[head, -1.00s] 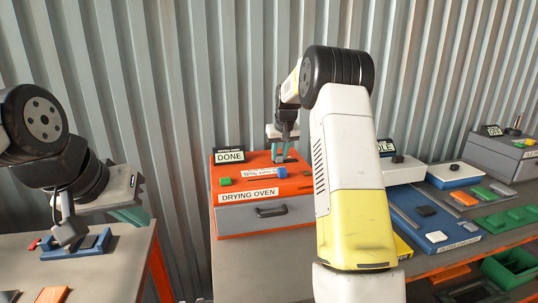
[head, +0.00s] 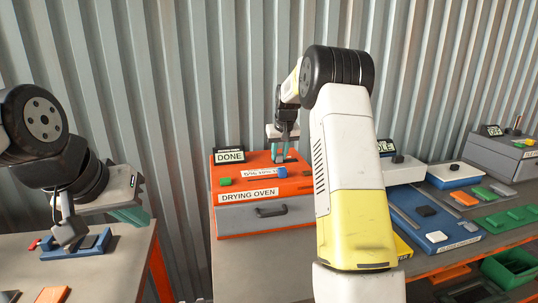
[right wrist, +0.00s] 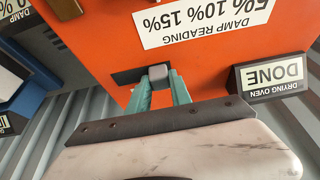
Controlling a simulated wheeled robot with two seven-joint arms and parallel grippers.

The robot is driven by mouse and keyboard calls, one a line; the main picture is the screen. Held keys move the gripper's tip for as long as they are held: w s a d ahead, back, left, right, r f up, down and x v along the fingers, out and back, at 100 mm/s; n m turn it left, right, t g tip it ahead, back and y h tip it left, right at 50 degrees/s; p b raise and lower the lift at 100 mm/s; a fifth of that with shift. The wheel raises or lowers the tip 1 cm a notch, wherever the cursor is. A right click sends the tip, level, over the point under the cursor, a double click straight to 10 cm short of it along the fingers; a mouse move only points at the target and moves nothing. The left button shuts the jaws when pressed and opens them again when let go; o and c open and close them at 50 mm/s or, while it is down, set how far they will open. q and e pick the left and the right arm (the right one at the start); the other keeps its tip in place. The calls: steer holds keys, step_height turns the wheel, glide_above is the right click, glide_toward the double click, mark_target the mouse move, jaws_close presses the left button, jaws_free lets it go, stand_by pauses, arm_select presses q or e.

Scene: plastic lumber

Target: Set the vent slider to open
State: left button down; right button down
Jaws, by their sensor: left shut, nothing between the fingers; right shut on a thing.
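The drying oven (head: 262,211) is an orange box with a grey drawer front. In the right wrist view, a small grey slider knob (right wrist: 158,75) stands in a short dark slot (right wrist: 127,76) on the orange top (right wrist: 95,40). The slot shows on the picture-left of the knob. My right gripper (head: 279,158) is shut on this knob, with its teal fingers (right wrist: 159,90) on either side. No vent marking is readable beside the slot. My left gripper (head: 138,217) is shut and empty above the left table, away from the oven.
A DONE sign (head: 229,156) stands at the oven's back left. A blue knob (head: 282,172) and a green knob (head: 225,182) sit on its top, near a damp reading label (right wrist: 205,22). Other stations with blue bases (head: 432,232) stand to the right. A corrugated wall closes off the back.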

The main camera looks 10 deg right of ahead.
mark_target(289, 160)
stand_by(0.3)
steer(key=shift+d, duration=2.25)
steer(key=c, duration=1.2)
jaws_free()
steer(key=shift+d, duration=0.1)
steer(key=shift+o, duration=0.2)
steer(key=v, duration=0.7)
steer(key=shift+r, duration=0.4)
steer(key=shift+s+r, duration=0.1)
steer(key=shift+s, duration=0.05)
